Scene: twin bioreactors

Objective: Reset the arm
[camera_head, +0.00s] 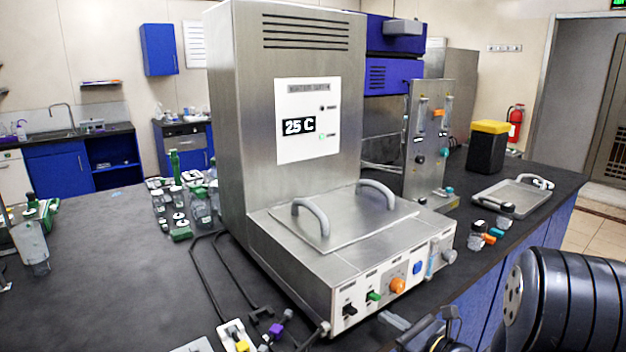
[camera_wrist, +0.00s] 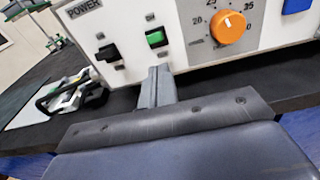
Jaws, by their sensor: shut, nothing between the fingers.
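My gripper (camera_wrist: 157,88) is shut and empty in the wrist view, its fingers together just below the front panel of the bioreactor (camera_wrist: 180,60). The panel carries a black switch labelled POWER (camera_wrist: 108,53), a green switch (camera_wrist: 156,38) and an orange dial (camera_wrist: 228,27). I cannot tell whether the fingertips touch the panel. In the head view the steel bioreactor (camera_head: 300,180) stands on the dark bench, its display reading 25 C.
The dark bench (camera_head: 90,250) has bottles and small glassware (camera_head: 185,200) left of the bioreactor. A second unit (camera_head: 430,130) stands behind it. A steel tray (camera_head: 515,195) and a black bin with a yellow lid (camera_head: 488,147) are at the right. Cables run along the bioreactor's left side.

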